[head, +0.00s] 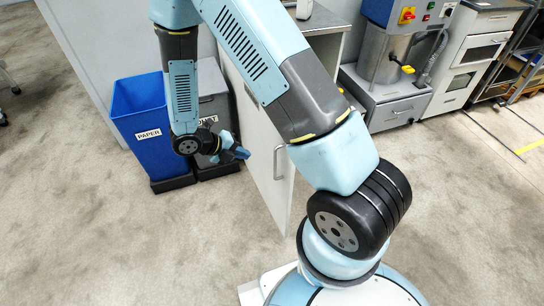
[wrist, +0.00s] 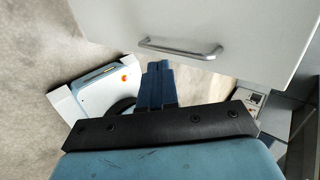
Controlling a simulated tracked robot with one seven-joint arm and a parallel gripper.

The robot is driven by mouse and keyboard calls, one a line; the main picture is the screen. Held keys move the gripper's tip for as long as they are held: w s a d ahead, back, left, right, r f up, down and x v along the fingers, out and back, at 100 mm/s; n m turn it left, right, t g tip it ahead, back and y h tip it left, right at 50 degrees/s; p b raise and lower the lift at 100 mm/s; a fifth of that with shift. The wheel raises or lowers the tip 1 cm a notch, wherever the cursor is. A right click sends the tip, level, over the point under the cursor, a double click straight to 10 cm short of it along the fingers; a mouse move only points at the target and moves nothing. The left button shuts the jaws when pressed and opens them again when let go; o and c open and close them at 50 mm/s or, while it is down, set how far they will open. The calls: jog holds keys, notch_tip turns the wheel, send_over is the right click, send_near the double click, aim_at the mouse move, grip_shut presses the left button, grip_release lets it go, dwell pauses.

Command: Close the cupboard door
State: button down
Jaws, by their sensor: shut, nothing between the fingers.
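The cupboard door (head: 270,195) is a pale panel standing open, swung out from the grey-white cupboard (head: 325,48) towards me. Its silver bar handle (head: 279,163) is near the free edge. My gripper (head: 243,153) is shut and empty, just left of the door in the head view. In the wrist view the door (wrist: 215,20) fills the top, with the handle (wrist: 180,50) across it. There my shut fingers (wrist: 157,66) point towards the door, just below the handle. I cannot tell whether they touch it. My arm hides part of the door and cupboard.
A blue paper bin (head: 140,115) and a grey bin (head: 214,105) stand left of the door, close behind my gripper. A machine on a grey cabinet (head: 392,105) stands right of the cupboard. The carpet (head: 130,240) at front left is clear.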

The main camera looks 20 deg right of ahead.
send_near(281, 158)
notch_tip(281, 158, down, 5)
jog(key=shift+w+d+r, duration=0.1)
jog(key=shift+d+r, duration=0.05)
jog(key=shift+d, duration=0.95)
jog(key=shift+w+d+r, duration=0.1)
jog(key=shift+d+r, duration=0.05)
jog(key=shift+d, duration=0.9)
jog(key=shift+d, duration=0.1)
